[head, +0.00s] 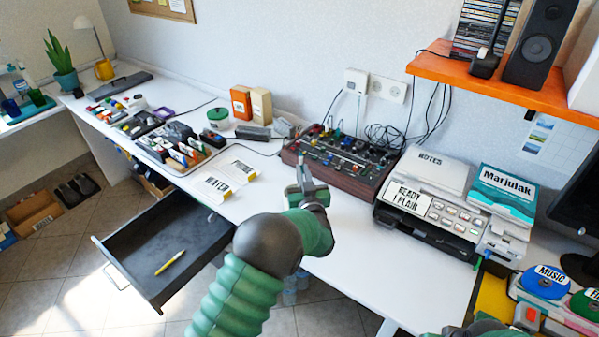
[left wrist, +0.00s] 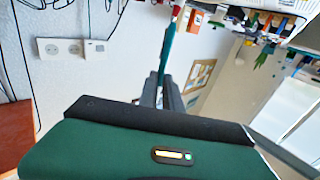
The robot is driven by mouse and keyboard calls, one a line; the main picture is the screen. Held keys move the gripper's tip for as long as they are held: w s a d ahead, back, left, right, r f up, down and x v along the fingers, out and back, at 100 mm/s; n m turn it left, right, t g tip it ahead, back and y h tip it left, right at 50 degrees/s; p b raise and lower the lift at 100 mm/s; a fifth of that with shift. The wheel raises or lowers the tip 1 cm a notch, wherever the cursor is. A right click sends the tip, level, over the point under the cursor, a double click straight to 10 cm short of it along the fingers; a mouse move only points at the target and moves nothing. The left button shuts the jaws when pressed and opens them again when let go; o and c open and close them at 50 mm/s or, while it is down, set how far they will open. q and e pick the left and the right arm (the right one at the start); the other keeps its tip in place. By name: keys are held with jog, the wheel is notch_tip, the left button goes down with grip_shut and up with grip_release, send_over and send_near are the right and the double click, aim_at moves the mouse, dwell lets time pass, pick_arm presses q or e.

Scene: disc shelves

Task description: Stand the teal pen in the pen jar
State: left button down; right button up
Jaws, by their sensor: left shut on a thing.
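My left gripper (head: 306,187) is above the white desk, in front of the dark mixer-like panel. In the left wrist view the left gripper (left wrist: 165,92) is shut on the teal pen (left wrist: 168,45), which sticks out beyond the fingertips. In the head view the pen cannot be made out clearly against the gripper. I cannot make out a pen jar for certain. A round green-and-white container (head: 218,118) stands at the back of the desk.
An open dark drawer (head: 150,250) with a yellow pen (head: 170,263) juts out at the left front. The knobbed panel (head: 340,160) and a printer-like machine (head: 425,205) stand to the right. An orange shelf (head: 500,85) overhangs the right. Bare desk (head: 350,230) lies by the gripper.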

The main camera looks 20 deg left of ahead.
pick_arm(q)
notch_tip(320, 180, down, 7)
jog(key=b, duration=0.3)
jog(key=shift+a+b, duration=0.2)
jog(key=shift+b, duration=0.15)
jog(key=c, duration=2)
grip_release()
jog(key=shift+w, duration=0.1)
jog(key=o, duration=0.5)
jog(key=shift+a, duration=0.2)
jog(key=shift+o, duration=0.2)
jog(key=shift+a, duration=0.2)
jog(key=v, duration=1.7)
jog(key=shift+p, duration=0.4)
